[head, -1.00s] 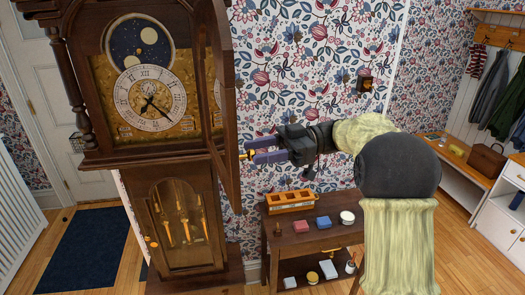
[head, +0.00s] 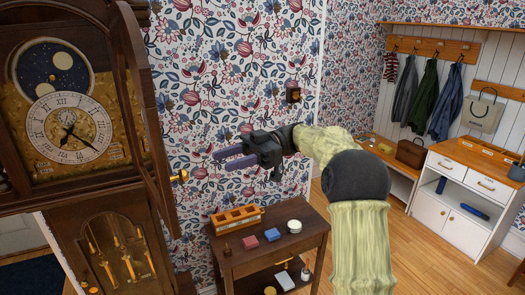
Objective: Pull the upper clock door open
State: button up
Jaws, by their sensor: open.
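The tall dark wood clock (head: 30,200) stands at the left in the head view, with its dial (head: 69,127) and moon disc uncovered. Its upper door (head: 151,120) stands swung out from the case, seen nearly edge-on to the right of the dial. A brass knob (head: 180,176) sticks out from the door's right side. My gripper (head: 215,160) is open and empty, to the right of the knob and slightly above it in the picture, with a gap between them. Its purple fingers point left toward the knob.
Below my gripper is a small dark table (head: 285,262) with an orange tray (head: 236,220), red and blue blocks and a white round tin. The clock's lower glazed door (head: 120,255) looks shut. A white cabinet (head: 460,195) and hanging coats are at the right; floor between is clear.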

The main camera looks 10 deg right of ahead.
jog(key=v, duration=0.8)
jog(key=shift+w+d, duration=0.15)
jog(key=shift+d, duration=0.15)
